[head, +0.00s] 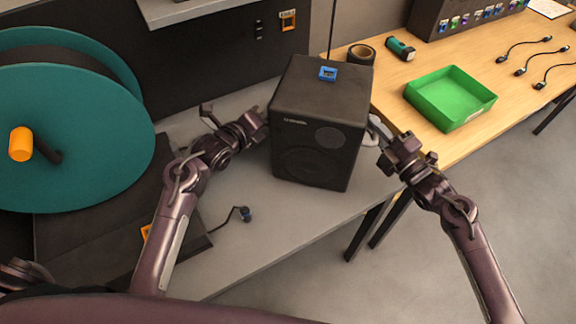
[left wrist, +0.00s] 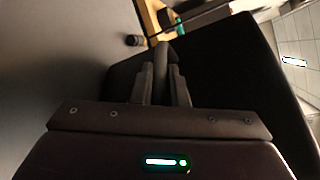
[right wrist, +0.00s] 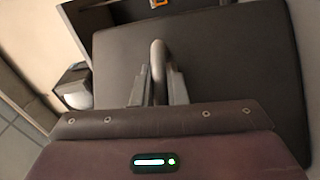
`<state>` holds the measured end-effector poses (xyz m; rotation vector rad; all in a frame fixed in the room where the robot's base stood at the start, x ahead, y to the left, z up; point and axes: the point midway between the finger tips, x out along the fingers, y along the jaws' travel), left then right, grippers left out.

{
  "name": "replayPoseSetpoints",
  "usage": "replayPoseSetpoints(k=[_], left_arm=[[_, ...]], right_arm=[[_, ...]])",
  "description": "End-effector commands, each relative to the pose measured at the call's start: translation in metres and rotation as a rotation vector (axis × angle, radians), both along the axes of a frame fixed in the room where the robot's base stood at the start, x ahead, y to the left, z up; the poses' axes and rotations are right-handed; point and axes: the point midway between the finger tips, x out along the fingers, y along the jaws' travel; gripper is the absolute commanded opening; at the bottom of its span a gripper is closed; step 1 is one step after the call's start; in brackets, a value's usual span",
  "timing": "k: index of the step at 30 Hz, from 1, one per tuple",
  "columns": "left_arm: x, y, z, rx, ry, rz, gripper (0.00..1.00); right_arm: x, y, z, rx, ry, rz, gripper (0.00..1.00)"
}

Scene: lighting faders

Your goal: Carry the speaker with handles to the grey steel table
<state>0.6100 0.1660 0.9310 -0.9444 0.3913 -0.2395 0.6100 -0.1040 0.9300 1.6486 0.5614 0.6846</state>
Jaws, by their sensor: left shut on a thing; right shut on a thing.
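The black speaker (head: 318,125) is upright in the middle of the head view, over the grey steel table (head: 262,235). I cannot tell whether its base touches the tabletop. My left gripper (head: 264,124) is at its left side and shut on a handle (left wrist: 160,62), seen between the fingers in the left wrist view. My right gripper (head: 380,140) is at its right side and shut on the other handle (right wrist: 157,58), seen in the right wrist view. The speaker's dark sides fill much of both wrist views. In the head view the handles are mostly hidden.
A large teal reel (head: 75,125) stands at the left. A small dark plug with a cable (head: 244,213) lies on the grey table. A wooden table (head: 480,60) at the right holds a green tray (head: 447,100), a tape roll (head: 361,54) and several cables. A blue item (head: 328,73) shows at the speaker's top.

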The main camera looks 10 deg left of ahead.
Motion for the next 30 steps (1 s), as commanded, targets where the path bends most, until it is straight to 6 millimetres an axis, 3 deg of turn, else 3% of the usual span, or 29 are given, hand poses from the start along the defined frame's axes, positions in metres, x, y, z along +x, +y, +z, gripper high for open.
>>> replayPoseSetpoints(k=[1,5,17,30], left_arm=[[0.0,0.002,-0.001,0.002,0.0,0.005,0.17],[0.0,0.002,0.0,0.002,0.001,0.003,0.34],[-0.007,0.004,0.001,0.003,0.001,0.002,0.35],[-0.085,0.035,0.019,0.005,0.003,0.0,0.35]], right_arm=[[0.001,-0.002,0.0,-0.001,-0.001,-0.005,0.16],[0.001,-0.002,0.0,-0.001,-0.002,-0.003,0.33],[0.0,0.0,0.0,0.0,0.0,-0.001,0.34],[0.0,0.0,0.0,0.0,0.0,0.0,0.34]])
